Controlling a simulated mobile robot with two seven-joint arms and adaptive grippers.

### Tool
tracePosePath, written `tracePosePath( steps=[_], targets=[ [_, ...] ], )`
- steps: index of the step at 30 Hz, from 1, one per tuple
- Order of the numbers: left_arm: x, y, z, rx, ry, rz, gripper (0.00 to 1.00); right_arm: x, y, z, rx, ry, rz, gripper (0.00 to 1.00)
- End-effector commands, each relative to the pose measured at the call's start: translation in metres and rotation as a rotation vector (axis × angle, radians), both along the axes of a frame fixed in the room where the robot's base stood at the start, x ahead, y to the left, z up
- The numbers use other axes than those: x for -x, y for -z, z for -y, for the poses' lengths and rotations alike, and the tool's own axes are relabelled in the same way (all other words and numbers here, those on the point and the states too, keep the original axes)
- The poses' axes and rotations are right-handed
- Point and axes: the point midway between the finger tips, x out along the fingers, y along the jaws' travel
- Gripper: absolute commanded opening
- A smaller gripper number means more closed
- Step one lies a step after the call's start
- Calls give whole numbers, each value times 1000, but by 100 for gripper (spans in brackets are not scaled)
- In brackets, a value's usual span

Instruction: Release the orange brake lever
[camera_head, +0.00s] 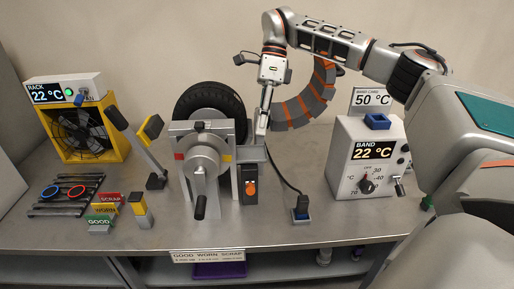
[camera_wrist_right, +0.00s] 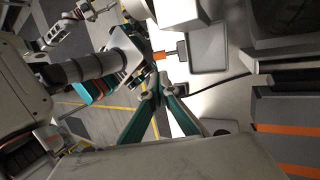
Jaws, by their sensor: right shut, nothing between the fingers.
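The orange brake lever (camera_head: 250,188) is a small orange piece on a dark upright block, right of the clamp's crank. In the right wrist view an orange piece that looks like the lever (camera_wrist_right: 160,57) shows just beyond the fingertips. My right gripper (camera_head: 261,131) points down behind and above the lever, next to the tyre. In the right wrist view its teal fingers (camera_wrist_right: 160,87) meet at the tips, shut and empty. I cannot tell if they touch the lever.
The tyre (camera_head: 210,98) stands behind the silver clamp (camera_head: 203,158). A segmented grey and orange band (camera_head: 302,105) curves behind my right gripper. The BAND box (camera_head: 366,160) stands to the right, with a cable and blue-topped plug (camera_head: 301,214) before it. A yellow fan (camera_head: 82,132) stands left.

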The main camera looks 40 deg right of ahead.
Motion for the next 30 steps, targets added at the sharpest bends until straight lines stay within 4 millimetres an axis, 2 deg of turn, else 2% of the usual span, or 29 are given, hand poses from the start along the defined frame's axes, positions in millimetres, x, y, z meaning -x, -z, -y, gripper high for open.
tracePosePath(
  steps=[12,18,24,30],
  targets=[
    [3,16,0,1,0,-10,40,21,72,-30,-1,-3,-5,0],
    [4,19,0,1,0,-12,40,28,100,-42,-1,-2,-2,0],
    [4,20,0,1,0,-12,40,32,114,-49,-1,-1,-1,0],
    [4,20,0,1,0,-12,40,33,116,-50,-1,0,0,0]
  ],
)
